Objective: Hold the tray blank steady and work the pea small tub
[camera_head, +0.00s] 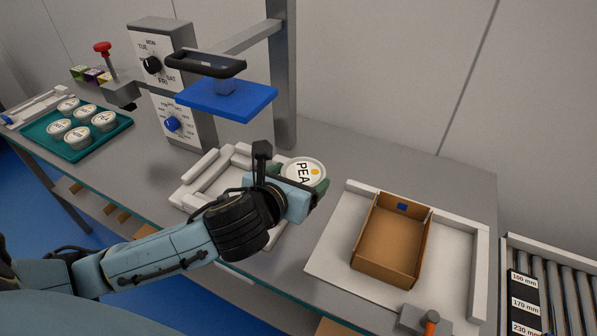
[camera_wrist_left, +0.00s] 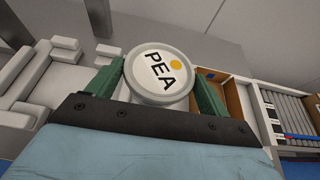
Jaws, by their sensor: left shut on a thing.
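The pea small tub (camera_head: 304,170) is a round white tub whose lid reads PEA with an orange dot. My left gripper (camera_head: 296,184) is shut on it, green fingers on both sides. In the left wrist view the tub (camera_wrist_left: 158,72) sits between the two fingers (camera_wrist_left: 160,88), lid facing the camera. It is held near the right side of a white fixture (camera_head: 187,194); whether it touches anything below is hidden. A brown open cardboard tray (camera_head: 390,247), apparently the tray blank, lies to the right in a white corner frame (camera_head: 331,250). My right gripper is not in view.
A blue press plate (camera_head: 228,100) with a black handle hangs above the white fixture, beside a grey dial box (camera_head: 160,60). A teal tray (camera_head: 75,148) with several tubs is at left. A roller conveyor (camera_head: 570,290) is at right. An orange-handled clamp (camera_head: 429,322) stands in front.

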